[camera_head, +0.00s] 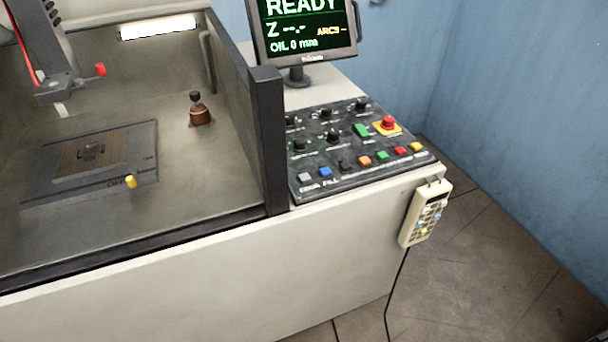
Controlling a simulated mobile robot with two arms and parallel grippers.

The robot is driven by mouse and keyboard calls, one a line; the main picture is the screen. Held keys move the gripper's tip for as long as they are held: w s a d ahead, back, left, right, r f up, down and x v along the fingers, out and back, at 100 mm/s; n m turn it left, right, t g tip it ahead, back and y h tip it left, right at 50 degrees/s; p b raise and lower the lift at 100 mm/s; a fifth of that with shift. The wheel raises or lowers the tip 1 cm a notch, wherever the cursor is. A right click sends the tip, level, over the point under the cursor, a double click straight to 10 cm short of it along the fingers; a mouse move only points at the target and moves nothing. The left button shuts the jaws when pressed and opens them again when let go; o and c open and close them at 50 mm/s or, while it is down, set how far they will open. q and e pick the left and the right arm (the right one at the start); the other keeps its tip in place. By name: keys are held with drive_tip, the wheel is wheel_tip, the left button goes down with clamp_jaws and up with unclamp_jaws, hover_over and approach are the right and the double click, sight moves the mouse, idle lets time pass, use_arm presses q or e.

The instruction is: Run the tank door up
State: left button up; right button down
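The tank (170,205) fills the left side, with its front side low and open above a dark front rim (140,250). No raised door panel shows across the front. A dark upright post (268,140) stands at the tank's front right corner. The control panel (350,135) lies to its right. Along its front edge sit a grey button (305,177), a blue button (325,172) and several coloured ones. The small label under the grey button seems to read "DOOR" but is blurred; the blue one's seems to read "FILL". Neither gripper is in view.
A monitor (305,30) reads READY and OIL 0 mm. A red emergency stop (388,122) is on the panel's right. A handheld pendant (425,213) hangs at the cabinet's corner. Floor is clear at right.

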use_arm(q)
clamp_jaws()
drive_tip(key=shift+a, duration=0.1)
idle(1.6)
